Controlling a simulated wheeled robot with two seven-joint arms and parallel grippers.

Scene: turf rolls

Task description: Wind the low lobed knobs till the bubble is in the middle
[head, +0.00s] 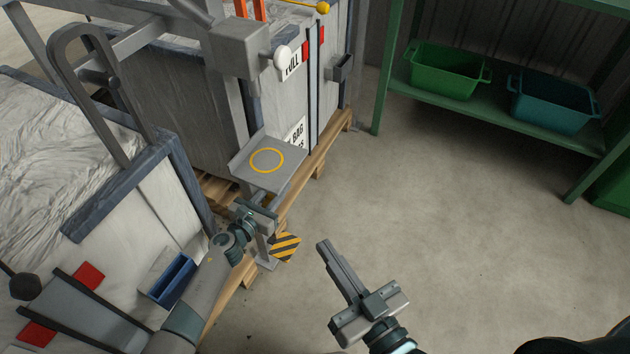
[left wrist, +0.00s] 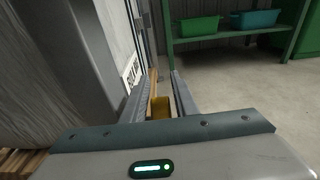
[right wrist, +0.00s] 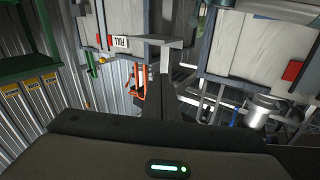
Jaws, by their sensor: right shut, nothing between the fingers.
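I cannot make out a bubble or level vial in any view. A dark rounded knob (head: 25,287) shows at the lower left of the head view; its lobes are not clear. My left gripper (head: 262,212) is just below a small grey shelf plate (head: 243,168) marked with a yellow ring. In the left wrist view its fingers (left wrist: 161,95) stand apart, with a yellow-brown thing (left wrist: 160,107) showing between or beyond them; I cannot tell which. My right gripper (head: 327,248) is shut and empty, over bare floor; its closed fingers also show in the right wrist view (right wrist: 163,75).
Large wrapped bags in grey frames stand on wooden pallets (head: 330,137) at the left. A striped yellow-black plate (head: 285,246) is low beside the pallet. A green rack (head: 505,108) holds a green bin (head: 445,72) and a teal bin (head: 550,104). The floor right of centre is clear.

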